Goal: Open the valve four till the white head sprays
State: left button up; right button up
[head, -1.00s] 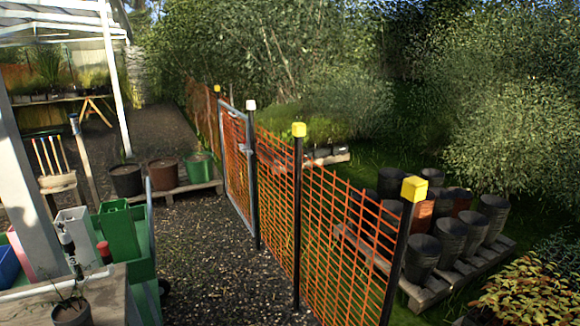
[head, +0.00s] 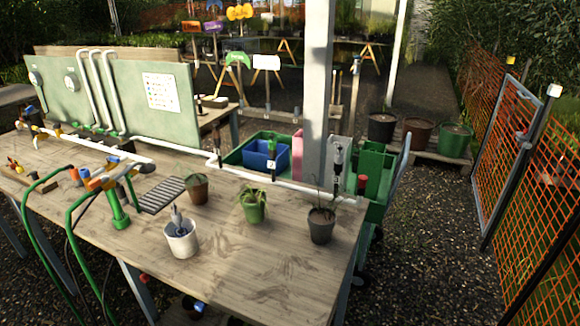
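Neither of my grippers is in view. A white pipe line with small coloured fittings (head: 70,138) lies along the left of the wooden bench (head: 270,275); I cannot tell which fitting is valve four. Upright dark-and-white fittings stand along the pipe at the bench's back edge, one near the blue bin (head: 271,160) and one farther right (head: 337,162). A white shape (head: 266,62) on a stand shows in the background, beside green, purple and orange ones; I cannot tell whether it is the white head. I see no spray.
A green panel (head: 120,95) with gauges, pipes and a chart stands behind the bench. Pots (head: 181,240) and a dark slatted tray (head: 162,195) are on it; green hoses (head: 35,225) hang at left. A green cart (head: 375,205) stands behind; gravel (head: 430,250) lies open before the orange fence (head: 520,160).

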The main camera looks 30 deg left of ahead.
aim_at(114, 134)
jog(key=u, duration=0.4)
jog(key=j+u, duration=0.15)
jog(key=u, duration=0.6)
jog(key=j+u, duration=0.1)
jog(key=u, duration=0.25)
jog(key=i+j, duration=0.45)
jog(key=j, duration=0.2)
jog(key=i+j, duration=0.5)
jog(key=j, duration=0.15)
jog(key=k+u, duration=0.05)
